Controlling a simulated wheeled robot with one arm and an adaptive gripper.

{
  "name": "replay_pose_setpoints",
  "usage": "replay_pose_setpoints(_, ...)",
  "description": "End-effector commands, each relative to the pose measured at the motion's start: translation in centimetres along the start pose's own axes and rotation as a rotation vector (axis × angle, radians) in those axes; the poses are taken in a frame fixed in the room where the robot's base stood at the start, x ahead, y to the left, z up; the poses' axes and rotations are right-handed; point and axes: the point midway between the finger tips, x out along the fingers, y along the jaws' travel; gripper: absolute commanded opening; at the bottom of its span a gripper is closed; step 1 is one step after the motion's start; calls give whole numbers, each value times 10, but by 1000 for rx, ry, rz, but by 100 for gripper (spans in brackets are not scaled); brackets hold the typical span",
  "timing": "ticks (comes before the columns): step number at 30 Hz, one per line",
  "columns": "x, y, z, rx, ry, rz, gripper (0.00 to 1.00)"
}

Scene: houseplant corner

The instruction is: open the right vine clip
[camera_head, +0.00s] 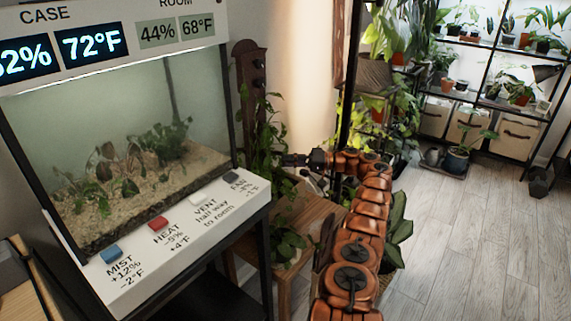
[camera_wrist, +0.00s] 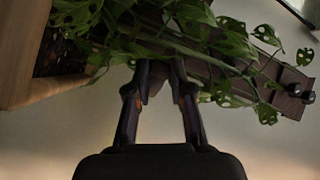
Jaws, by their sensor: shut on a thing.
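My gripper (camera_wrist: 160,68) is at the leafy vine (camera_wrist: 215,35) in the wrist view, its two dark fingers a small gap apart. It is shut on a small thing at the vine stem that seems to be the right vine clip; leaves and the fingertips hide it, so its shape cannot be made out. In the head view my gripper (camera_head: 288,160) reaches left to the vine (camera_head: 262,150), which climbs a dark wooden board (camera_head: 248,60). The board (camera_wrist: 255,85) lies behind the leaves in the wrist view, with black knobs (camera_wrist: 303,57) at its right end.
A glass terrarium case (camera_head: 130,130) with displays above and coloured buttons on its front ledge stands to the left. A wooden stool (camera_head: 310,215) is below my gripper. Plant shelves (camera_head: 485,100) stand at the back right. The plank floor (camera_head: 470,240) at right is clear.

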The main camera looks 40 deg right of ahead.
Motion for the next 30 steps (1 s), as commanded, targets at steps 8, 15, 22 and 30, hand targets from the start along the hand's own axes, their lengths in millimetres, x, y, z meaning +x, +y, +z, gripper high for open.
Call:
replay_pose_setpoints(8, -4, -2, 0, -4, 2, -3, 0)
replay_pose_setpoints(15, -4, -3, 0, -4, -1, -3, 0)
replay_pose_setpoints(22, -4, -4, 1, -5, -3, -6, 30)
replay_pose_setpoints(30, -6, -1, 1, -1, -1, -2, 48)
